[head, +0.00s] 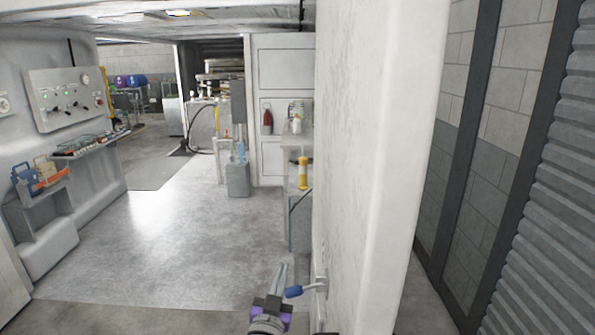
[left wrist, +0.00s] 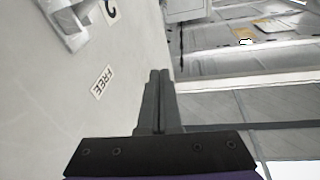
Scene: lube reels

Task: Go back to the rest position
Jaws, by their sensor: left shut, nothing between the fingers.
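My left gripper (head: 281,268) shows at the bottom middle of the head view, with a dark body and purple parts below its grey fingers. It is beside the edge of a tall white wall panel (head: 372,140). In the left wrist view its two fingers (left wrist: 159,74) lie together, with nothing between them. A blue-gripped lever (head: 293,291) on the panel is close to the gripper; I cannot tell whether they touch. My right gripper is in neither view.
A control panel (head: 68,97) and a small shelf with coloured items (head: 40,192) stand on the left. The grey floor (head: 190,230) between is clear. A shelf (head: 298,143) with bottles is beyond.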

